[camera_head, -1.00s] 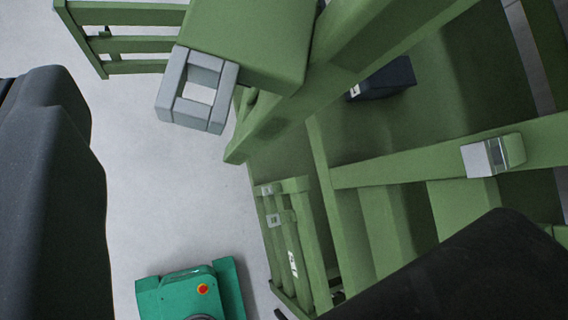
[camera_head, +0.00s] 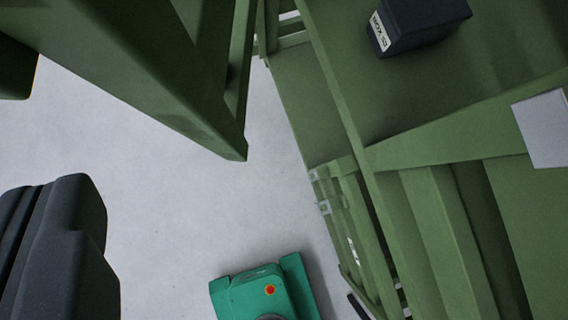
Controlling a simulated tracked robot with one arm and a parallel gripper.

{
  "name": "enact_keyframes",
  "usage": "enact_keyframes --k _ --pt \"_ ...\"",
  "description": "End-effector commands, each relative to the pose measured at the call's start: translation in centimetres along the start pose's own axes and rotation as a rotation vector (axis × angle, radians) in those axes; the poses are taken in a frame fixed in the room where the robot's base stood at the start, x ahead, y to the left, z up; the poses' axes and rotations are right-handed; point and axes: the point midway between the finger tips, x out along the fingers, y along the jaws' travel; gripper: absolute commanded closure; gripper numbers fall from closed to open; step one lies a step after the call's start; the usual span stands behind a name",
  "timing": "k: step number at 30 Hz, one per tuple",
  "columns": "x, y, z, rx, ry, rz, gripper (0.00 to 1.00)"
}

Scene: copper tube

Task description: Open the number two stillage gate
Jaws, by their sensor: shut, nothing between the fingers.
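A large green frame (camera_head: 170,75), which looks like the stillage gate, runs from the upper left to a lower corner near the centre. Floor shows between that corner and the green stillage body (camera_head: 440,75) at right, so the two stand apart there. A pale grey plate (camera_head: 545,128) sits on the stillage rail at the right edge. I see no legible number two. My dark gripper (camera_head: 62,240) shows at lower left, shut and empty, apart from the green frame in the picture. Its tips are hard to make out.
A black box with a white label (camera_head: 415,25) lies inside the stillage at upper right. More green posts with small grey tags (camera_head: 345,220) stand below centre. A teal machine with a red button (camera_head: 265,292) is on the floor at the bottom. Grey floor lies open left of centre.

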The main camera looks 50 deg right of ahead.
Motion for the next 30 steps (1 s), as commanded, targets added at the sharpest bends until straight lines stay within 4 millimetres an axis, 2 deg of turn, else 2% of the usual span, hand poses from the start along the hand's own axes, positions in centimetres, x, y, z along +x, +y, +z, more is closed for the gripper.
enact_keyframes --k 4,12,16,23,30 --pt "1.7 4.3 0.8 0.093 -0.057 -0.019 1.0" --pt "5.2 9.0 3.5 0.174 -0.175 -0.043 1.0" --pt "5.8 10.0 4.2 0.191 -0.198 -0.048 1.0" --pt "7.0 10.0 4.6 0.193 -0.204 -0.05 1.0" --pt "10.3 9.8 5.3 0.194 -0.206 -0.049 1.0"
